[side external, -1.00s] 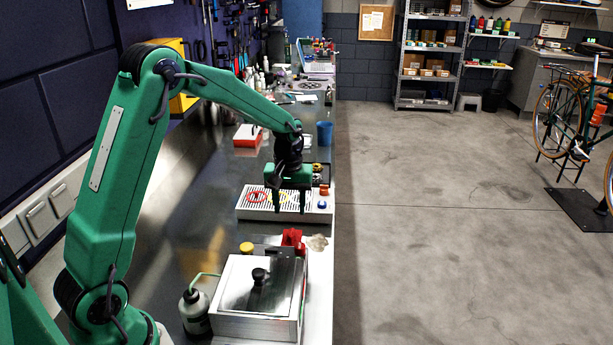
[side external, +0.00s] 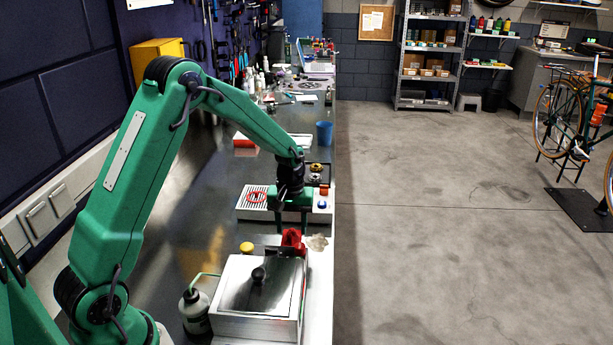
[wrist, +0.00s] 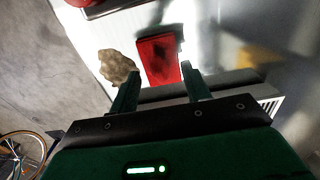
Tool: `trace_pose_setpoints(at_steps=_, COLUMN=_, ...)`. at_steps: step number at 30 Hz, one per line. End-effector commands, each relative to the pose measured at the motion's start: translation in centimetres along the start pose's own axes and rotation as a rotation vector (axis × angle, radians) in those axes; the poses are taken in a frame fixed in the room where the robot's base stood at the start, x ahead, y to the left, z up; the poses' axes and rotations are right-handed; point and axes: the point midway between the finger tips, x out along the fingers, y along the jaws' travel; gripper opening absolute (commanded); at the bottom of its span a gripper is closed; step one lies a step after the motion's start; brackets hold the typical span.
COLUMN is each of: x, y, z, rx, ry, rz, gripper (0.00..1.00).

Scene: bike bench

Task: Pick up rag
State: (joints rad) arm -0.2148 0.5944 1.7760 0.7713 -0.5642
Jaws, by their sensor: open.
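I cannot tell for certain which of the two is the rag. My gripper (side external: 291,227) is open and points down at the red piece. In the wrist view the red piece lies ahead, between the fingers (wrist: 160,88), with nothing held.
A metal box (side external: 255,290) with a black lid knob stands in front, with a bottle (side external: 194,310) at its left and a yellow cap (side external: 246,248) behind it. A white slotted tray (side external: 262,205) lies behind my gripper. The bench's right edge is close.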

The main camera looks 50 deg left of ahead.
Motion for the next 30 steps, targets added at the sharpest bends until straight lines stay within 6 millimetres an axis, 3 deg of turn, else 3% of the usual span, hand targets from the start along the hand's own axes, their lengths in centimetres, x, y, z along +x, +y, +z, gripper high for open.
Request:
trace_pose_setpoints(at_steps=6, x=1.32, y=-0.02, z=0.02, rx=0.000, ry=0.000, rz=0.000, gripper=0.47)
trace_pose_setpoints(at_steps=20, x=1.29, y=-0.01, z=0.00, rx=0.000, ry=0.000, rz=0.000, gripper=0.47)
trace_pose_setpoints(at_steps=27, x=1.28, y=-0.01, z=-0.01, rx=0.000, ry=0.000, rz=0.000, gripper=0.02)
trace_pose_setpoints(at_steps=30, x=1.27, y=-0.01, z=-0.01, rx=0.000, ry=0.000, rz=0.000, gripper=0.00)
